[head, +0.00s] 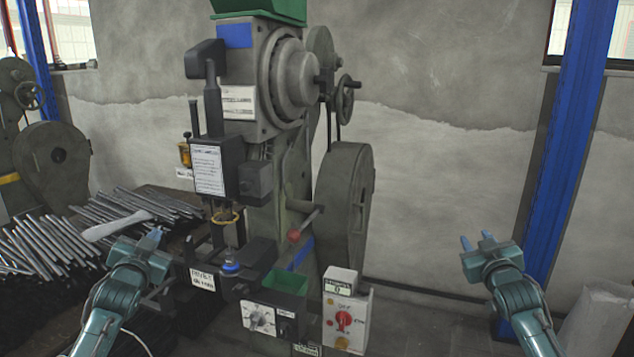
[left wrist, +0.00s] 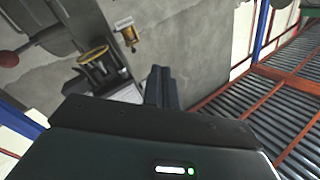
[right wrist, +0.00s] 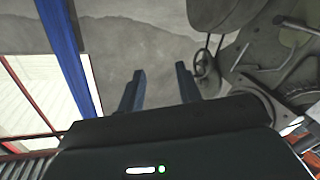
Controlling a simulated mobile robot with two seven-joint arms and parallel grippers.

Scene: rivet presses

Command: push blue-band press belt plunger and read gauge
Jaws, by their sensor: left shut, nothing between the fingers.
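The press with blue markings (head: 236,36) stands in the middle of the head view, with a flywheel (head: 343,205) on its right. A small brass fitting (head: 185,154) sits at its left side; it also shows in the left wrist view (left wrist: 129,34). I cannot tell which part is the belt plunger or the gauge. A blue-topped part (head: 231,267) and a white dial (head: 259,318) sit low on the press. My left gripper (head: 151,238) is shut and empty, left of the press front. My right gripper (head: 478,241) is open and empty, right of the press.
Metal rods (head: 50,242) lie piled at the left, by another press with a yellow band (head: 9,179). A red-knobbed lever (head: 295,235) juts from the middle press. A control box with a red switch (head: 344,320) stands low in front. A blue post (head: 568,140) rises at right.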

